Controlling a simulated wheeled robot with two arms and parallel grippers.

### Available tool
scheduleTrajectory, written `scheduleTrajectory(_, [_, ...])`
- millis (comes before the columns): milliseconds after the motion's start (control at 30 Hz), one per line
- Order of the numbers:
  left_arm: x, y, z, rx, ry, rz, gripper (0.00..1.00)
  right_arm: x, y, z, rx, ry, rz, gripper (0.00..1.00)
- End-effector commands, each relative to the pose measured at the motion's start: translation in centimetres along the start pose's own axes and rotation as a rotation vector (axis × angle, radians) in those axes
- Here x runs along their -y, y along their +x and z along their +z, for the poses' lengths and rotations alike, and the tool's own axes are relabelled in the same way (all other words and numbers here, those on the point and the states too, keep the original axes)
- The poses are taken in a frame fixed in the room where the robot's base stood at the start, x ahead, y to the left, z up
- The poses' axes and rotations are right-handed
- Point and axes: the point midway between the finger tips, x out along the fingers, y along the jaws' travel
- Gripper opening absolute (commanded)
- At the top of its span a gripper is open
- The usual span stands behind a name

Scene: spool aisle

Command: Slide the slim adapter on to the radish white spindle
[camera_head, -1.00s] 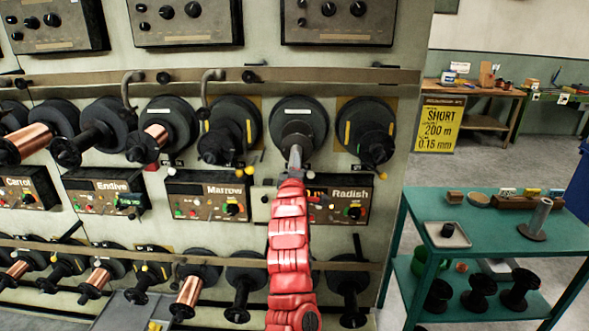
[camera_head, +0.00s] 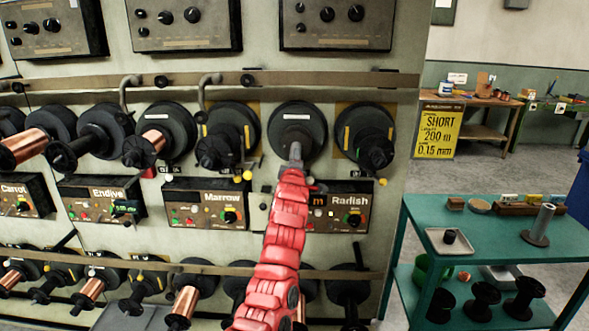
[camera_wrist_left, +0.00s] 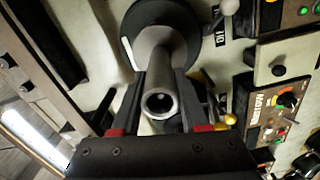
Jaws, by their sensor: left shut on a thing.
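A slim grey metal tube, the adapter (camera_wrist_left: 167,48), sits between the two dark fingers of my left gripper (camera_wrist_left: 160,84) in the left wrist view. Its open end faces the camera and a small pale spot shows inside the bore. Its far end is in front of a round dark disc (camera_wrist_left: 126,38) with a white tag. In the head view my left gripper (camera_head: 295,157) is at the white-tagged Radish spindle disc (camera_head: 297,116), left of the yellow-tagged one (camera_head: 366,128). The tube appears lined up with the spindle; how far it is on is hidden. My right gripper is not in view.
The Radish panel (camera_head: 350,217) and Marrow panel (camera_head: 205,205) lie just below. Spindles with spools (camera_head: 155,143) stand out to the left. A grey flanged tube (camera_head: 541,222) stands on the green cart (camera_head: 490,237) at right. A metal rail (camera_head: 300,80) runs above.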

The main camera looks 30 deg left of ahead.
Motion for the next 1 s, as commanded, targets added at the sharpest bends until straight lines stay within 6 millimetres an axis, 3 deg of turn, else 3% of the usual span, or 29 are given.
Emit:
scheduleTrajectory(633, [0.2, 4.4, 0.0, -0.001, 0.000, 0.001, 0.00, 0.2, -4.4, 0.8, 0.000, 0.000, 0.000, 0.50])
scheduleTrajectory(667, [0.1, 4.4, -0.1, -0.001, 0.000, 0.000, 0.47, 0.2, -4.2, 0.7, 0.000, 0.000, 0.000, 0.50])
scheduleTrajectory(700, [0.0, 4.3, -0.1, -0.001, -0.001, 0.000, 0.55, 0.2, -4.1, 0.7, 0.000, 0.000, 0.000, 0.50])
scheduleTrajectory(833, [0.0, 4.3, -0.1, -0.001, -0.001, 0.000, 0.78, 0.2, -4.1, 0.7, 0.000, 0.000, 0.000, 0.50])
scheduleTrajectory(1000, [0.0, 4.3, -0.1, -0.002, 0.000, -0.001, 0.79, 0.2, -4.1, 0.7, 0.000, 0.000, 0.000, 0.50])
